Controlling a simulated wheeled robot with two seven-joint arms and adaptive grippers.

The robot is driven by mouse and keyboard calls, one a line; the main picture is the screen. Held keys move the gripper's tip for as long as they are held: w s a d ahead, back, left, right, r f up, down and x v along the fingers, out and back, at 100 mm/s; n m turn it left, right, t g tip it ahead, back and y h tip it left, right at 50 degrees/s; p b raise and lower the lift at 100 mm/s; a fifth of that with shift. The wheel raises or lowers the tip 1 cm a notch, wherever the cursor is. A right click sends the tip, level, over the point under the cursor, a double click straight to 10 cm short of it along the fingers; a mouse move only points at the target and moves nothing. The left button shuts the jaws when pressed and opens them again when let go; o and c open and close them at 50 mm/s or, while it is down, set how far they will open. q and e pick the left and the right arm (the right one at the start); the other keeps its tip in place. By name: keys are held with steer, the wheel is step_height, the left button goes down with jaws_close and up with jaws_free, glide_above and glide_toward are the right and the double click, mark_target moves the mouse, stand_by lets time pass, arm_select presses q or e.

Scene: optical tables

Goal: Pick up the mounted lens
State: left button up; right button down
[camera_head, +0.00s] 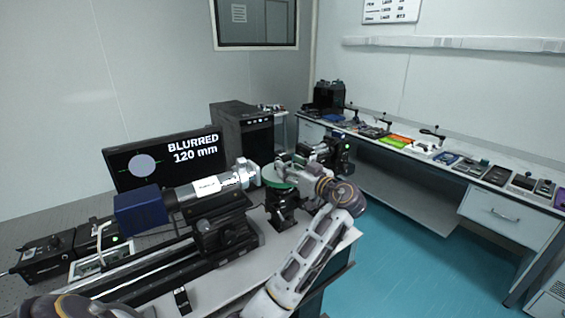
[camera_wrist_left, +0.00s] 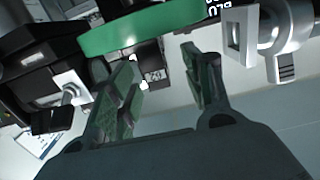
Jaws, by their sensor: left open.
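A round green-rimmed piece, which looks like the mounted lens (camera_head: 273,176), sits on a dark post mount (camera_head: 283,203) near the right end of the bench. In the left wrist view the green rim (camera_wrist_left: 140,32) crosses the top, beyond the fingertips. My left gripper (camera_head: 283,158) is at the green piece, with its fingers pointing left in the head view. Its two fingers (camera_wrist_left: 163,60) are apart, and nothing shows held between them. Contact with the rim cannot be told. My right gripper is not in view.
A metal fitting (camera_wrist_left: 268,32) is close to the right finger. A monitor (camera_head: 150,165) reading "BLURRED 120 mm" stands behind. A side bench (camera_head: 465,200) holds several items. Blue floor is clear.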

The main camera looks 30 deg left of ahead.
mark_target(282, 159)
arm_select(q)
steer(key=shift+w+a, duration=0.15)
steer(key=shift+a, duration=0.15)
steer(key=shift+w+a+r, duration=0.15)
steer(key=shift+w+a, duration=0.1)
steer(key=shift+a, duration=0.1)
steer(key=shift+w+a+r+p, duration=0.15)
steer(key=shift+w+a+p, duration=0.2)
steer(key=shift+a+p, duration=0.15)
steer(key=shift+w+a+r+p, duration=0.15)
steer(key=shift+w+a+p, duration=0.2)
steer(key=shift+a, duration=0.15)
steer(key=shift+w+a+f, duration=0.15)
steer(key=shift+w+a, duration=0.1)
steer(key=shift+a, duration=0.65)
steer(key=shift+f, duration=0.1)
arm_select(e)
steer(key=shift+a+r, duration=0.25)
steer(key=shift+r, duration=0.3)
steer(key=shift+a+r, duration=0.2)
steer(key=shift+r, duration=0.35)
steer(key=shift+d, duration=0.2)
